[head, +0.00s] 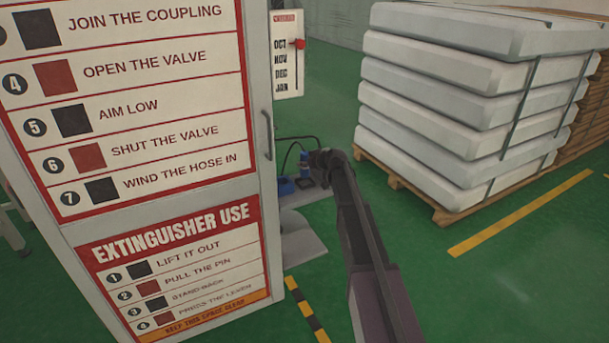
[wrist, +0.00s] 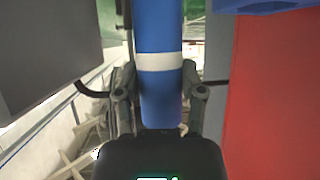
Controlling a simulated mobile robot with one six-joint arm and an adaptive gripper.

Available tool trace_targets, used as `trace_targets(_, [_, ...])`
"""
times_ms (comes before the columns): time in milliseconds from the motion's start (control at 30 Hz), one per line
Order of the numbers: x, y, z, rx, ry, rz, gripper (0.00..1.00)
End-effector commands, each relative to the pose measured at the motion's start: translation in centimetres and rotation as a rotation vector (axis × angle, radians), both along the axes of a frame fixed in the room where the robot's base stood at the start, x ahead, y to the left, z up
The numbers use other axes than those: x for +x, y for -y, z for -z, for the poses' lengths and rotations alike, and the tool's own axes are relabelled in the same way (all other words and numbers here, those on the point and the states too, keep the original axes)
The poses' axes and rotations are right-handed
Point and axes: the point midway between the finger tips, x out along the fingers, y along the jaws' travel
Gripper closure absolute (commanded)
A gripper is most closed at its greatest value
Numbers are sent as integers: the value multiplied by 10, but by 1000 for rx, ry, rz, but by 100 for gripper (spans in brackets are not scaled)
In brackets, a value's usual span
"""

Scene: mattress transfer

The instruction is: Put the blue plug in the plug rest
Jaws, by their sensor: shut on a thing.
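The blue plug (wrist: 160,40) has a white band and stands lengthwise in the middle of the wrist view. My gripper (wrist: 160,98) is shut on it, with one finger on each side below the band. In the head view the plug (head: 306,171) is small and blue, just left of my gripper (head: 318,160). A low blue piece (head: 284,186), seemingly the plug rest, sits on the grey shelf left of the plug, apart from it. A blue edge at the top right of the wrist view (wrist: 265,5) may be the same piece; its opening cannot be seen.
A tall cabinet with sign panels (head: 160,130) stands close on the left and partly hides the shelf (head: 310,194). A dark cable (head: 288,151) arcs behind the plug. Stacked mattresses (head: 450,100) on a pallet (head: 440,210) stand right. Green floor is open between.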

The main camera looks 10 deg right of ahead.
Motion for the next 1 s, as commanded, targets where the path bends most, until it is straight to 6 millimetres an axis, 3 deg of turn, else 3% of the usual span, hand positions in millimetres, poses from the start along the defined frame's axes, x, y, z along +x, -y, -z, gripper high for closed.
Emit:
trace_targets(367, [0,-1,2,0,0,-1,100])
trace_targets(800, [0,-1,33,0,0,-1,100])
trace_targets(1000, [0,-1,38,0,0,-1,100])
